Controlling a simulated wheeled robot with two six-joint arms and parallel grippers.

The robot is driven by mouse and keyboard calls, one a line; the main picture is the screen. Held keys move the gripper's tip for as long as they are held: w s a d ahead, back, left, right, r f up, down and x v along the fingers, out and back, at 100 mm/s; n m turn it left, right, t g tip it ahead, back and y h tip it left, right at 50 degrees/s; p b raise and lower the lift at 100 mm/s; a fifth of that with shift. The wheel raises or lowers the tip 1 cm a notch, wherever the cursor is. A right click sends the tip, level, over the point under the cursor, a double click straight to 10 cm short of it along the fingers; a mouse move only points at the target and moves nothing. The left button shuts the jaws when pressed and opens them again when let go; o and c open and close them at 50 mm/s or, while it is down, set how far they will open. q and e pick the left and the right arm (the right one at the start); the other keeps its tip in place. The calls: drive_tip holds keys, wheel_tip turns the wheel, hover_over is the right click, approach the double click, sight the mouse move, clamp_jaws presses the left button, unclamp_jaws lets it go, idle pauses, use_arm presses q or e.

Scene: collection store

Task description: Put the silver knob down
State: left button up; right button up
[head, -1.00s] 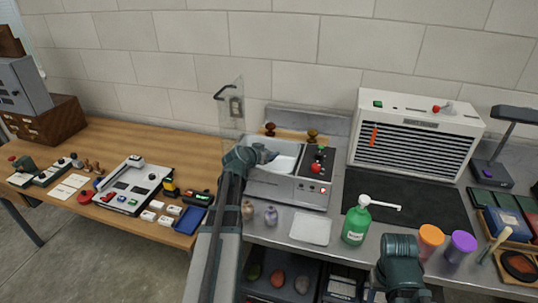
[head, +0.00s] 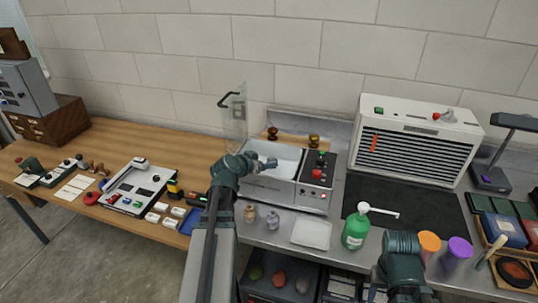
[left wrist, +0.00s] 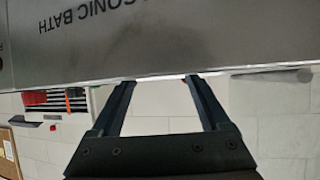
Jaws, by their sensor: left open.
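My left gripper (head: 268,164) is open at the basin of the ultrasonic bath (head: 262,190). In the left wrist view its two fingers (left wrist: 160,82) reach the edge of the bath's lettered steel face (left wrist: 150,35), with nothing clearly seen between them. A small silver-grey knob-like piece (head: 272,219) stands on the steel counter in front of the bath, beside a beige one (head: 250,213). I cannot tell for sure whether it is the silver knob. The basin's inside is partly hidden by my gripper. Part of my right arm shows at lower right, but its jaws do not.
A clear lid (head: 236,112) with a dark handle stands up at the bath's left. Two knobs, brown (head: 272,133) and brassy (head: 313,140), stand behind the bath. A white tray (head: 311,234) and green pump bottle (head: 355,230) are in front.

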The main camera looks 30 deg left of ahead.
use_arm(q)
drive_tip(key=p+v, duration=0.1)
drive_tip(key=v, duration=0.3)
drive_tip(key=shift+s+a+r+p, duration=0.1)
drive_tip(key=shift+s+r+p, duration=0.2)
drive_tip(key=shift+r+p, duration=0.1)
use_arm(e)
wheel_tip(320, 180, up, 3)
drive_tip(key=shift+f, duration=0.2)
use_arm(q)
drive_tip(key=shift+f, duration=0.1)
